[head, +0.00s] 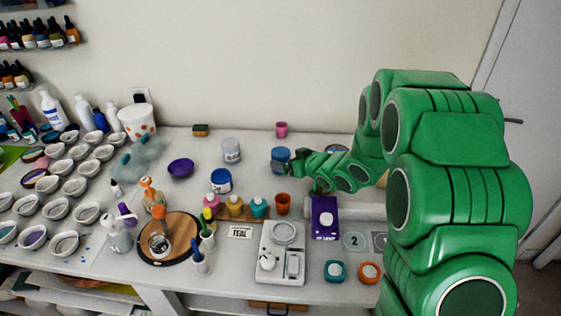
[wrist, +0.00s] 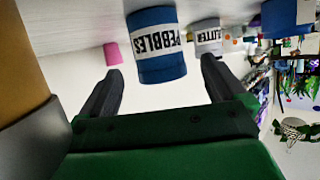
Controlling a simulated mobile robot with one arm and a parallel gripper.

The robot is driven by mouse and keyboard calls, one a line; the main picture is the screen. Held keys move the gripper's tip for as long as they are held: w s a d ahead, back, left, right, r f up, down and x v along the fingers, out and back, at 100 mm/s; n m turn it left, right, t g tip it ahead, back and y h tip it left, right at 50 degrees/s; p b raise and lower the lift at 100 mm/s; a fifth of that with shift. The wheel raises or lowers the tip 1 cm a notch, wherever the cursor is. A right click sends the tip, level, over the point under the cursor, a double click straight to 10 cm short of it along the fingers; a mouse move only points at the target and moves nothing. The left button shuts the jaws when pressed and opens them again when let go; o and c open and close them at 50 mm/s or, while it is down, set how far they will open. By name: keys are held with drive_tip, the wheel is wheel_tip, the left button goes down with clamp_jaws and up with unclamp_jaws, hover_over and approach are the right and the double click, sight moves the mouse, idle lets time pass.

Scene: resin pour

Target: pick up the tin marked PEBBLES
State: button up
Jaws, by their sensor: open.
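The blue tin marked PEBBLES (wrist: 158,62) shows in the wrist view, its white label band upside down and turned partly to the side. It lies between my two dark fingertips in that picture, with pale space showing on both sides; I cannot tell how deep between them it is. In the head view the blue tin (head: 281,153) stands toward the back of the bench, right at the end of my green arm. My gripper (wrist: 160,70) is open and holds nothing. In the head view my gripper (head: 276,166) partly covers the tin's lower side.
A pale tin with a partly readable label (wrist: 207,38) stands beside it, also in the head view (head: 231,150). Another blue tin (head: 221,181) is left and nearer. A pink cup (head: 281,129) stands behind. An orange cup (head: 282,204) and small bottles stand in front.

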drive_tip(key=shift+x, duration=2.45)
drive_tip(key=c, duration=1.3)
